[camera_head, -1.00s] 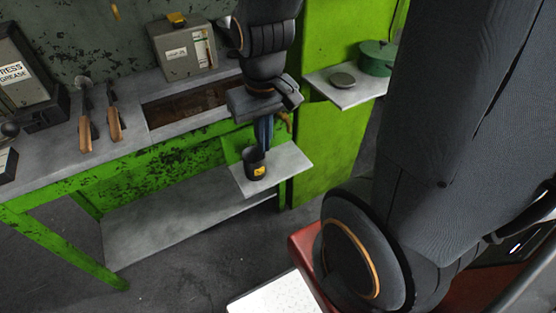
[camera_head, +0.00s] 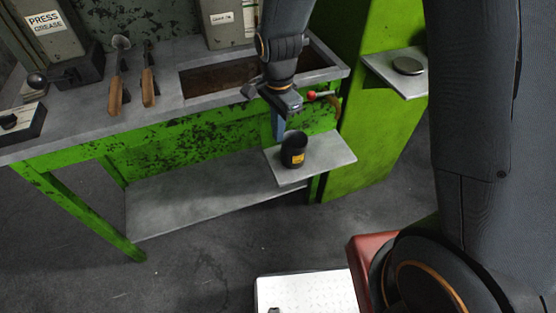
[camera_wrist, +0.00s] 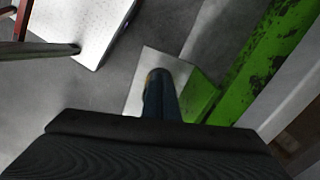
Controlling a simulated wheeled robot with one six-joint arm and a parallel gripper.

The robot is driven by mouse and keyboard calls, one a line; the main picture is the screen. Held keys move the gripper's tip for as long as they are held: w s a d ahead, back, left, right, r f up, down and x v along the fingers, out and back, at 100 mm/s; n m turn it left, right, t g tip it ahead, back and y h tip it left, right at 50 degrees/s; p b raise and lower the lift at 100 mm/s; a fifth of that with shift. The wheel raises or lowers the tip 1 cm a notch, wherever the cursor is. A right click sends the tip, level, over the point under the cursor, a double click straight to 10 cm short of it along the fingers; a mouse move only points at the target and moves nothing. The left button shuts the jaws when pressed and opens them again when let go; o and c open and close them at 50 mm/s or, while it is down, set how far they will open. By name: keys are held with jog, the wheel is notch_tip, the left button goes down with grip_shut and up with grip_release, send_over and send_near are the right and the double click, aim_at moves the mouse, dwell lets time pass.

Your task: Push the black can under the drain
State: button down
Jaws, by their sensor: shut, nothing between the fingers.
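The black can (camera_head: 293,152) with a yellow label stands upright on the small grey shelf (camera_head: 335,155) below the bench. My gripper (camera_head: 279,132) is shut and points down, its fingertips just behind and left of the can. I cannot tell whether they touch it. A brownish curved drain pipe (camera_head: 335,106) with a red-knobbed lever (camera_head: 312,96) is at the bench's right end, to the right of and above the can. In the wrist view my fingers (camera_wrist: 158,90) hide most of the can; the small shelf (camera_wrist: 137,98) shows beside them.
The bench (camera_head: 160,112) carries two wooden-handled tools (camera_head: 118,95) and a sunken basin (camera_head: 220,78). A long low shelf (camera_head: 190,200) runs left of the small shelf. A green cabinet (camera_head: 365,150) stands at right, with a side shelf (camera_head: 400,83) holding a round lid.

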aim_at(294, 150)
jog(key=f+m, duration=0.1)
jog(key=f, duration=0.3)
jog(key=w+a+f, duration=0.1)
jog(key=f, duration=0.4)
jog(key=w+f+m, duration=0.1)
jog(key=f, duration=0.4)
jog(key=shift+a+m, duration=0.2)
jog(key=shift+m, duration=0.1)
jog(key=shift+w+d+f+p, duration=0.1)
jog(key=shift+w+d+p, duration=0.1)
jog(key=shift+d, duration=0.2)
jog(key=shift+w+d+p, duration=0.1)
jog(key=shift+d+p, duration=0.1)
jog(key=shift+d, duration=0.2)
